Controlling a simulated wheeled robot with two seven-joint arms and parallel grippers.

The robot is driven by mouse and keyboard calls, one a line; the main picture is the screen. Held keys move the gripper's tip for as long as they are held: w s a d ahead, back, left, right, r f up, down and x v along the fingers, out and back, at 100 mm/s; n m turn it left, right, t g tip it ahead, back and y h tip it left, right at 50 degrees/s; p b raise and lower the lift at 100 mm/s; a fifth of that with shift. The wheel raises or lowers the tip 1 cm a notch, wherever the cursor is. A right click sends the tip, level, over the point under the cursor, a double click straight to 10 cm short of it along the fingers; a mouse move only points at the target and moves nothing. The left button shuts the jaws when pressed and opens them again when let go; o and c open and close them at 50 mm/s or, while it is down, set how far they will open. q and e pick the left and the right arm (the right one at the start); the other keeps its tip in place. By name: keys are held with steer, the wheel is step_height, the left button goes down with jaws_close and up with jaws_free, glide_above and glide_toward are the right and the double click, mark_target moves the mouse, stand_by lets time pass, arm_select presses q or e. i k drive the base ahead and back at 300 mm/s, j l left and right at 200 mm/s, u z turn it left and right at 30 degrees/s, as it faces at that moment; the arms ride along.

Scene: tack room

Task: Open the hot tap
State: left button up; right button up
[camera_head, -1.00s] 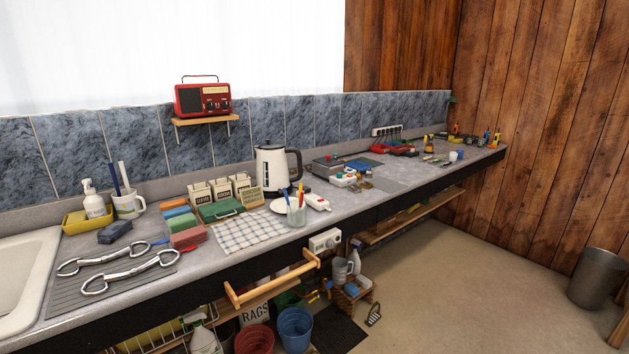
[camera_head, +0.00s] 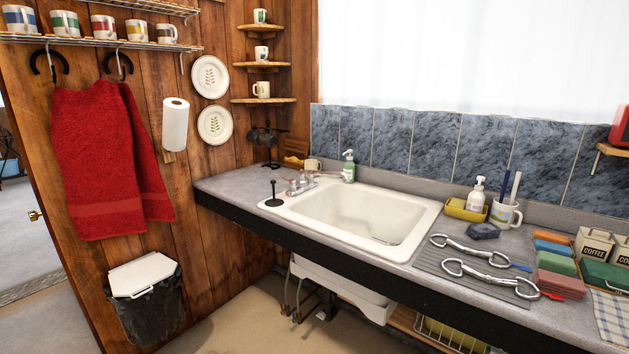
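A white sink (camera_head: 416,225) is set into the grey counter in the middle of the head view. A metal tap set (camera_head: 302,183) stands at the sink's left end, with a spout reaching over the basin and small handles at its base. The handles are too small to tell which is hot or how each is turned. A black plunger-like item (camera_head: 273,196) stands just in front of the taps. Neither of my grippers is in view.
A green soap bottle (camera_head: 348,168) stands close behind the spout. Bits or bridles (camera_head: 485,265) lie on the drainboard at right, near a sponge (camera_head: 483,231) and a mug (camera_head: 505,214). Red towels (camera_head: 105,160) hang at left. Floor in front of the counter is clear.

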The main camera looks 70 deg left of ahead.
mark_target(292, 182)
steer(key=u, duration=2.6)
